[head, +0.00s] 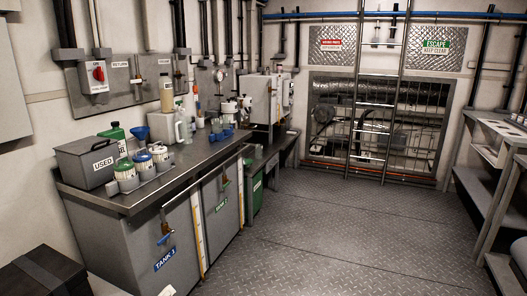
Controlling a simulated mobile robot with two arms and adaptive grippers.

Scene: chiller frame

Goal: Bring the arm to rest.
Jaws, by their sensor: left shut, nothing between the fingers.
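Neither of my arms can be made out in the head view, and I see no gripper. The grey bench (152,196) runs along the left wall, with a front marked TANK 1 and a further tank front beyond it. On its top stand a grey box marked USED (86,164), a rack of small containers with green, blue and white tops (142,168), a green container (113,134), a blue funnel (140,133) and a clear jug (183,127). Several blue cups (222,131) stand farther back.
A dark box (42,274) is at the bottom left. A ladder (376,110) stands before the grated opening at the back. Grey shelves (489,182) line the right side. A green bin (252,193) stands past the tanks. The plate floor (340,232) in the middle is clear.

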